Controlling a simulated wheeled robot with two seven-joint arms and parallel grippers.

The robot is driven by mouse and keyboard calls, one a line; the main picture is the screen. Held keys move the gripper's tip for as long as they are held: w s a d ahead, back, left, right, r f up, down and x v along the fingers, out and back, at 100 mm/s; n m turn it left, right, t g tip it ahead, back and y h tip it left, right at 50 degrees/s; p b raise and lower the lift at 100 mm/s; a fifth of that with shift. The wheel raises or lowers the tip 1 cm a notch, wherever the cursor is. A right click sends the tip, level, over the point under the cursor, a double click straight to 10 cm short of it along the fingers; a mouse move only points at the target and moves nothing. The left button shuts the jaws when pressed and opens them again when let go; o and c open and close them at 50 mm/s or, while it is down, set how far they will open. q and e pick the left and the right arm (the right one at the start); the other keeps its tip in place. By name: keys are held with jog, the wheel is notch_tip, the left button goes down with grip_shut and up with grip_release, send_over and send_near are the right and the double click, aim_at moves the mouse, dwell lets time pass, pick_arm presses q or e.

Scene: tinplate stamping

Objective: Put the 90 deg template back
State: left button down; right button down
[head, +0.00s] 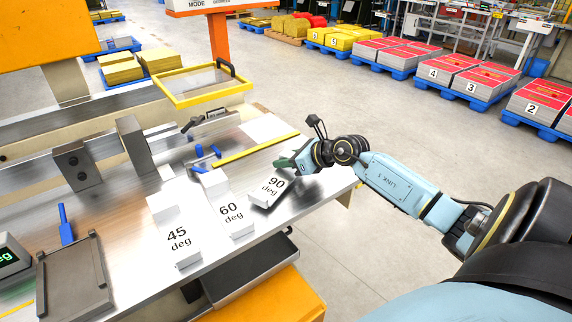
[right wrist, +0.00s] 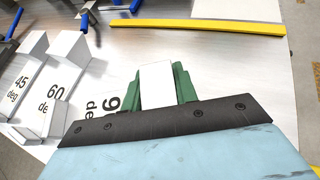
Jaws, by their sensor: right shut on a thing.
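The white 90 deg template (head: 269,190) is at the right end of the row of templates on the metal table, near its front edge. My right gripper (head: 289,165) reaches in from the right and is shut on its upright back part. In the right wrist view the green fingers (right wrist: 160,88) clasp both sides of the white template (right wrist: 156,84), and its label is partly hidden by the gripper. A dark shadow lies beside the template; I cannot tell whether its base touches the table. My left gripper is not in view.
The 60 deg template (head: 231,214) and the 45 deg template (head: 178,240) stand to the left on the metal table (head: 140,275). A yellow ruler (head: 255,150) and blue-handled tools (head: 205,158) lie behind. A yellow-framed guard (head: 200,84) is above the back.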

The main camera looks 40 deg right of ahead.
jog(key=shift+f, duration=0.45)
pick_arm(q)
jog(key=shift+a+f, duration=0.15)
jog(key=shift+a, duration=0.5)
pick_arm(e)
jog(key=shift+f, duration=0.1)
jog(key=c, duration=1.1)
grip_release()
jog(key=shift+f, duration=0.1)
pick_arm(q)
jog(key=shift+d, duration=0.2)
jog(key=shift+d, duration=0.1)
pick_arm(e)
jog(key=shift+r, duration=0.2)
jog(key=shift+s+d+r, duration=0.1)
jog(key=shift+s, duration=0.25)
jog(key=p+v, duration=0.1)
jog(key=v, duration=1)
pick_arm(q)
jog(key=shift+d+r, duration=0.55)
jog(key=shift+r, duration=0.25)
pick_arm(e)
jog(key=shift+s+r, duration=0.1)
